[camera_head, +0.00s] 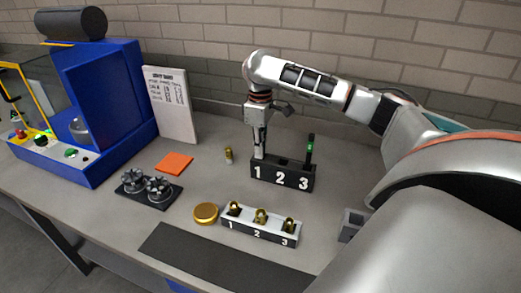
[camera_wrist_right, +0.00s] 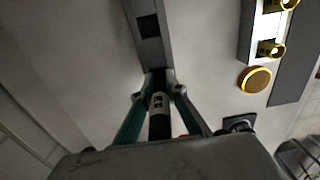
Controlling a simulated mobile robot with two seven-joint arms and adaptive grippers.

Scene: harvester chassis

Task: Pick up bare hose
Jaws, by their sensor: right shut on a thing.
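A black holder (camera_head: 268,180) marked 1, 2, 3 stands on the bench, and it also shows in the wrist view (camera_wrist_right: 141,8). My right gripper (camera_head: 260,151) points down at slot 1. In the wrist view the gripper (camera_wrist_right: 159,92) is shut on a dark hose (camera_wrist_right: 159,128) with a pale band, which I take to be the bare hose. I cannot tell whether its lower end is still inside slot 1. Another dark hose (camera_head: 310,150) with a green band stands upright in slot 3. My left gripper is in neither view.
A white rack (camera_head: 262,235) holds brass fittings in front of the black holder. A gold disc (camera_head: 206,213), a small brass piece (camera_head: 228,154), an orange square (camera_head: 174,164) and a dark gear tray (camera_head: 150,198) lie leftward. A blue machine (camera_head: 100,110) stands far left.

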